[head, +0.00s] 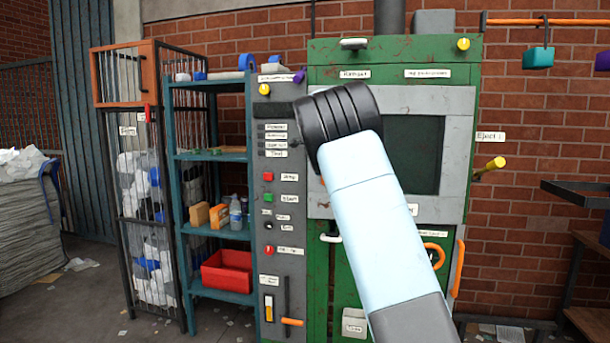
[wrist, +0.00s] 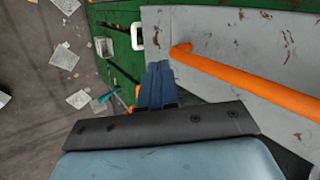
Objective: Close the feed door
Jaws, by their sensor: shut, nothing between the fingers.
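The green machine (head: 330,75) stands ahead against the brick wall. A grey panel (head: 455,110) on its front surrounds a dark rectangle (head: 413,155); this seems to be the feed door area, and I cannot tell whether the dark part is an opening. My arm covers its left part. In the wrist view a scuffed grey panel (wrist: 230,25) carries a long orange bar (wrist: 250,80). My gripper (wrist: 158,68) is shut and empty, with its blue fingertips left of the bar's near end, apparently apart from it. The fingers are hidden in the head view.
A white handle (head: 330,238) is at the lower left; it also shows in the wrist view (wrist: 137,36). A grey control column (head: 290,190) and a blue shelf (head: 215,155) stand left. A yellow-tipped lever (head: 490,166) sticks out right. Paper scraps litter the floor.

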